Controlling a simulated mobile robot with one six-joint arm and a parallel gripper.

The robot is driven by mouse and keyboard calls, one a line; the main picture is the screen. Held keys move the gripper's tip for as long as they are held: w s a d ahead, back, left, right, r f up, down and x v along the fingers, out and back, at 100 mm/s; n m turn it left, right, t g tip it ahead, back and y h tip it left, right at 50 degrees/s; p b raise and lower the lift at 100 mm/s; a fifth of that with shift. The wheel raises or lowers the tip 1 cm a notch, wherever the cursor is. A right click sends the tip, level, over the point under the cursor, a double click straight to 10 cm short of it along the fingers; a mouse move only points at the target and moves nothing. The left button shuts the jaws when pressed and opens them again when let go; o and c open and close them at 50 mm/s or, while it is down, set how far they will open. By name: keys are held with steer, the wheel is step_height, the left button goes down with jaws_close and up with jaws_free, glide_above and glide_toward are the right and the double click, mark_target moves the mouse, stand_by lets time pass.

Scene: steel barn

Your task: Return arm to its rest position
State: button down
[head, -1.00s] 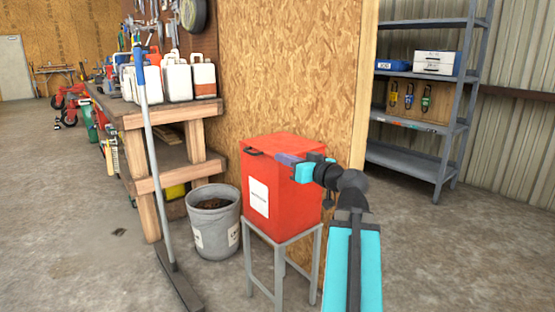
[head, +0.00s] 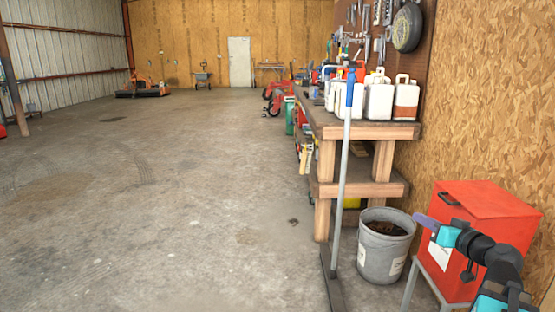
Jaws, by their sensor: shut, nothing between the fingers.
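My gripper (head: 426,221) is at the lower right of the head view, at the end of my cyan and black arm. Its purple fingers are shut with nothing between them. It shows in front of the red box (head: 487,205), which stands on a grey metal stand (head: 427,283). The box is closed, with a dark handle on its top and a white label partly hidden by my gripper. I cannot tell whether the gripper touches the box.
A grey bucket (head: 383,250) with dark contents stands left of the stand. A blue-handled broom (head: 342,180) leans at the wooden workbench (head: 367,130), which holds several white jugs (head: 378,100). Open concrete floor (head: 160,190) fills the left. A white door (head: 240,62) is far back.

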steer(key=w+a+f+n+g+y+p, duration=0.15)
steer(key=a+f+g+p, duration=0.35)
steer(key=a+f+p, duration=0.7)
steer(key=s+a+f+g+y+p, duration=0.1)
steer(key=s+a+f+g+p, duration=0.3)
steer(key=a+f, duration=0.45)
steer(key=s+a+f+g+y+p, duration=0.1)
steer(key=s+a+f+g, duration=0.1)
steer(key=s+a+f, duration=0.6)
steer(key=s+a+f+n+g+h+p, duration=0.1)
steer(key=s+a+f+g+h+p, duration=0.2)
steer(key=s, duration=0.6)
steer(key=s+a+f+n+g+p, duration=0.1)
steer(key=s+a+f+g+p, duration=0.3)
steer(key=s, duration=0.5)
steer(key=s+d+f+m+g+h, duration=0.3)
steer(key=s+d+h, duration=0.1)
steer(key=s+d, duration=0.5)
steer(key=shift+s+f+p, duration=0.35)
steer(key=shift+s+p, duration=0.05)
steer(key=shift+s, duration=0.55)
